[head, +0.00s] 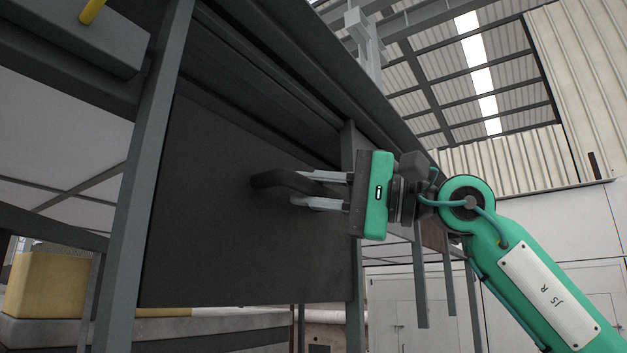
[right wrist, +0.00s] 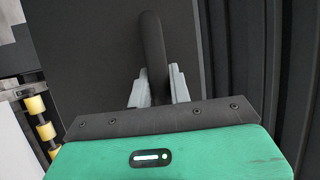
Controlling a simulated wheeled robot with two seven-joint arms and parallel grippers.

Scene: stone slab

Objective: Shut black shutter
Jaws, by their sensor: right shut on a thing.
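The black shutter (head: 215,235) is a flat dark panel hanging in a grey metal frame in the middle of the head view. Its dark curved handle (head: 272,180) sticks out from the panel's face. My right gripper (head: 300,190) comes in from the right and is shut on the handle. In the right wrist view the handle (right wrist: 152,50) stands between the two grey fingers (right wrist: 155,88), with the shutter (right wrist: 85,60) behind it. The handle's part between the fingers is partly hidden. My left gripper is not in view.
A grey post (head: 150,150) stands left of the shutter, and dark rails (head: 270,80) run along its top. A yellow block (head: 45,285) sits on a ledge at lower left. Yellow rollers (right wrist: 42,118) show at the left of the right wrist view. Below the shutter is an open gap.

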